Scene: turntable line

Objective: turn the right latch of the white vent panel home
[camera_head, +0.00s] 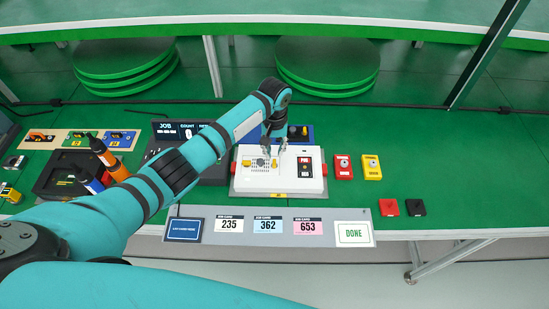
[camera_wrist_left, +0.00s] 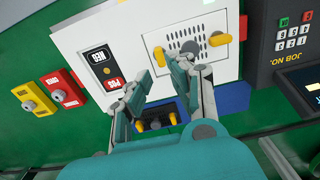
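The white vent panel (camera_head: 255,153) lies on a white unit in the middle of the bench, with a dotted grille. In the left wrist view the panel (camera_wrist_left: 180,29) appears turned round. Its right latch (camera_wrist_left: 160,57), a yellow knob, stands at the grille's left edge there; the left latch (camera_wrist_left: 220,39) is at the other edge. My left gripper (camera_head: 274,151) is over the panel's far edge. In the left wrist view its fingers (camera_wrist_left: 164,74) are spread with nothing between them, close to the right latch; contact cannot be told. My right gripper is not in view.
A black and red switch plate (camera_head: 305,167) sits right of the grille. A red box (camera_head: 343,167) and a yellow box (camera_head: 371,167) stand farther right. A blue tray (camera_head: 302,129) is behind. A black keypad unit (camera_wrist_left: 292,40) stands beside the panel. Green bench is bare at far right.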

